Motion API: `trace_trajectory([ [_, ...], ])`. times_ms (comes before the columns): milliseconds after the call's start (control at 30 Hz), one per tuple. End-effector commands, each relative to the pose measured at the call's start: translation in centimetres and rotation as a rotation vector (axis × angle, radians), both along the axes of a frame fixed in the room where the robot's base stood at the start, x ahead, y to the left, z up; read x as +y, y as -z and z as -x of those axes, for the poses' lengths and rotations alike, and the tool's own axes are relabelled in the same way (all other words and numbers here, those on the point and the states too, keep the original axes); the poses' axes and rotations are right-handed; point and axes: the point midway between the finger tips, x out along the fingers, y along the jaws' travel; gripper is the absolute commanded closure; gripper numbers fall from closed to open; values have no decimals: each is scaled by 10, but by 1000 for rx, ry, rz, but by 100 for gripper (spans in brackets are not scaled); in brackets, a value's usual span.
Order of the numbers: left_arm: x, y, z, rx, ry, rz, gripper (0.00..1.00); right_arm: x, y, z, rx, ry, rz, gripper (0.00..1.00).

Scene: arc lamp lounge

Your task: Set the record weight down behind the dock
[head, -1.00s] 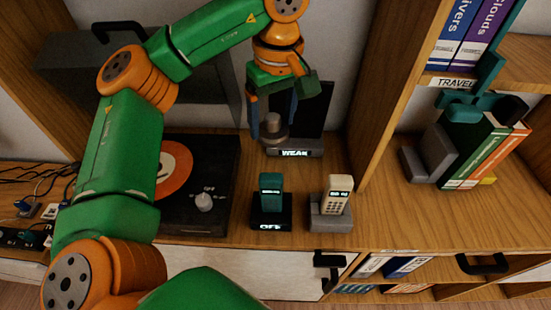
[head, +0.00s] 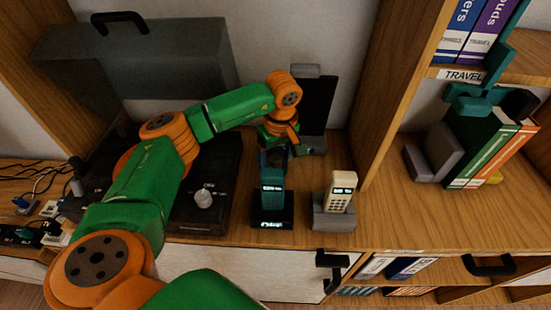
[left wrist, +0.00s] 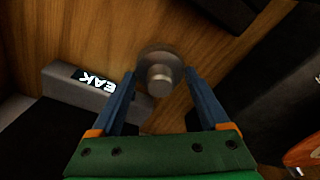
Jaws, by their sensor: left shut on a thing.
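The record weight (left wrist: 160,74), a round silver piece with a knob, sits between the fingertips of my left gripper (left wrist: 160,78) in the left wrist view. The gripper is shut on it, over wooden surface; I cannot tell whether the weight touches the wood. In the head view my left gripper (head: 274,157) is behind a teal phone (head: 271,180) in a black dock (head: 271,211) and hides the weight. A grey dock (left wrist: 65,98) lit "WEAK", its first letter cut off, is beside the left finger. In the head view its black upright panel (head: 317,103) stands behind my wrist. My right gripper is out of view.
A cream phone (head: 341,186) stands in a grey dock (head: 332,217) on the right. A black turntable (head: 220,175) is left of the gripper, partly under my arm. A wooden divider (head: 372,110) rises at the right. Wood right of the cream phone is clear.

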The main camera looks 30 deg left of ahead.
Motion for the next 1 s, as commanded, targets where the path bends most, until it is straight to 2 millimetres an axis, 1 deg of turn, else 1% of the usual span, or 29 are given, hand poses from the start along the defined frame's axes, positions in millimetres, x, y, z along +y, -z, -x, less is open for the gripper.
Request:
trace_trajectory([
  [67,0,5,0,-1,0,0,91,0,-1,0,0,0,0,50],
  [267,0,6,0,-2,0,0,91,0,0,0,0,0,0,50],
  [400,0,11,0,-1,0,0,91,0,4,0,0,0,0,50],
  [433,0,9,0,-1,0,0,13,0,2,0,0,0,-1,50],
  [467,0,9,0,-1,0,0,5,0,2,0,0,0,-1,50],
  [500,0,9,0,-1,0,0,0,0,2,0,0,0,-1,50],
  [700,0,8,0,-1,0,0,0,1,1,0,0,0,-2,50],
  [767,0,3,0,-2,0,1,0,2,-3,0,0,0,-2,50],
  [800,-1,1,-1,-4,0,1,0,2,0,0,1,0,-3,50],
  [867,-2,-9,-1,-5,1,2,0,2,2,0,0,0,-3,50],
  [967,-6,-36,0,-8,2,1,0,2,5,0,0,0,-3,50],
  [1000,-7,-48,1,-9,3,1,0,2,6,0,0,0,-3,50],
])
